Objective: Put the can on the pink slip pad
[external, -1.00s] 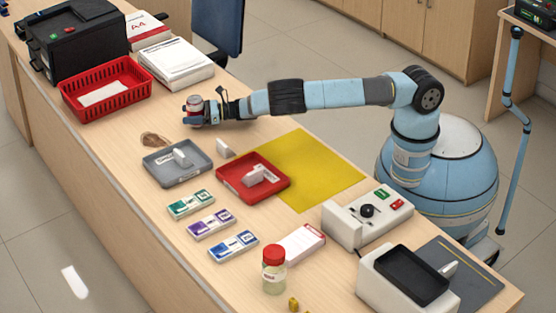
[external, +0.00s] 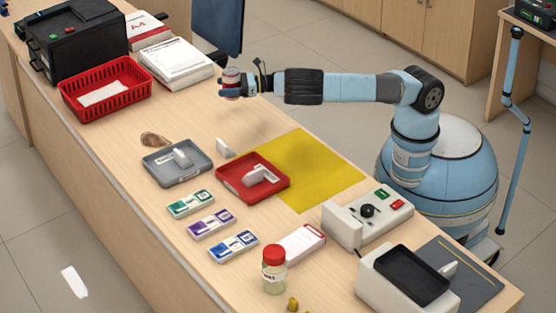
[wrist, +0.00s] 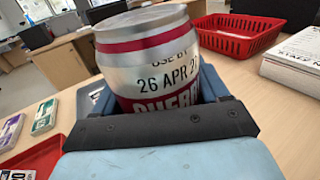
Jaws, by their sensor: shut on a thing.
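The can (external: 231,77) is silver with red bands and is held in my gripper (external: 230,91), raised above the counter. In the wrist view the can (wrist: 150,58) sits tilted between the blue jaws (wrist: 152,105), with "USE BY 26 APR" printed on its side; its lower part is hidden by the gripper. A pale pinkish-white pad with a red edge (external: 302,243) lies near the front of the counter, beside the red-lidded jar. It may be the pink slip pad; I cannot tell for certain. The can is well away from it.
A yellow mat (external: 312,172), red tray (external: 228,187) and grey tray (external: 155,176) lie between. Several small coloured packs (external: 210,222) line the front edge. A red-lidded jar (external: 274,277) and a white button box (external: 345,229) stand near the pad. A red basket (external: 75,109) is left.

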